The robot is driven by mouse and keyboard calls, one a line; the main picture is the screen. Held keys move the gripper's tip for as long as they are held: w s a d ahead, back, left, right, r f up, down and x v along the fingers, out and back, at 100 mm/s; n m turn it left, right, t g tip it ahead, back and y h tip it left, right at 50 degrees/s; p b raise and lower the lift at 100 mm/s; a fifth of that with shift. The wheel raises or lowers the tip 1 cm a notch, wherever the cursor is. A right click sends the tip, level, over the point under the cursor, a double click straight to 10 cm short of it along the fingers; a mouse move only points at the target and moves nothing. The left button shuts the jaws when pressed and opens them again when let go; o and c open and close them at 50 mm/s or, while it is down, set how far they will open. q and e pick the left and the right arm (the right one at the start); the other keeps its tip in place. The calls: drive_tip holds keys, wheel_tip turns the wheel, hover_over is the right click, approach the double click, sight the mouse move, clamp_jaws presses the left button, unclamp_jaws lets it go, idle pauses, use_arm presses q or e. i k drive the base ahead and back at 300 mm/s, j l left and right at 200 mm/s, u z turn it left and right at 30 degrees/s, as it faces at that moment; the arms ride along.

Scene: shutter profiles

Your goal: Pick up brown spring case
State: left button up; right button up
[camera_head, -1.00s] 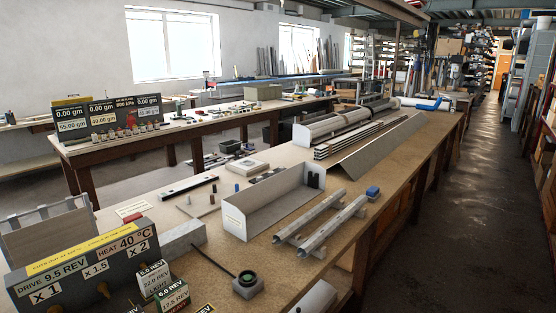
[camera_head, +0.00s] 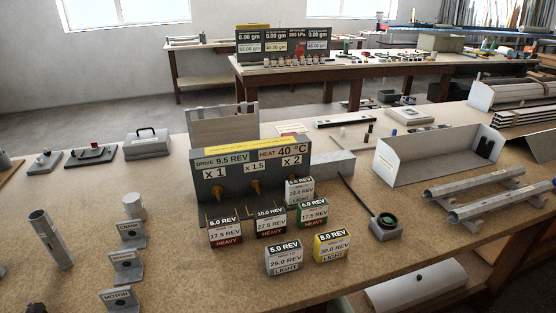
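Several small labelled spring cases stand on the workbench in front of a dark control panel (camera_head: 236,185). The front-left case (camera_head: 225,232) reads 5.0 REV, 17.5 REV, HEAVY and has a dark, possibly brown body. To its right is a dark HEAVY case (camera_head: 270,222) reading 10.0 REV. A green-edged HEAVY case (camera_head: 313,213), a dark LIGHT case (camera_head: 299,192), a grey LIGHT case (camera_head: 284,258) and a yellow LIGHT case (camera_head: 331,247) stand nearby. I cannot tell for certain which one is brown. Neither of my grippers is in view.
A round black button on a grey base (camera_head: 386,226) is right of the cases. A white open tray (camera_head: 440,155) and metal profiles (camera_head: 475,189) lie farther right. Labelled brackets (camera_head: 126,267) and a metal tube (camera_head: 50,240) stand left. Bare bench lies between brackets and cases.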

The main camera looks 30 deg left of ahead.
sight(227, 231)
drive_tip(key=u, duration=1.35)
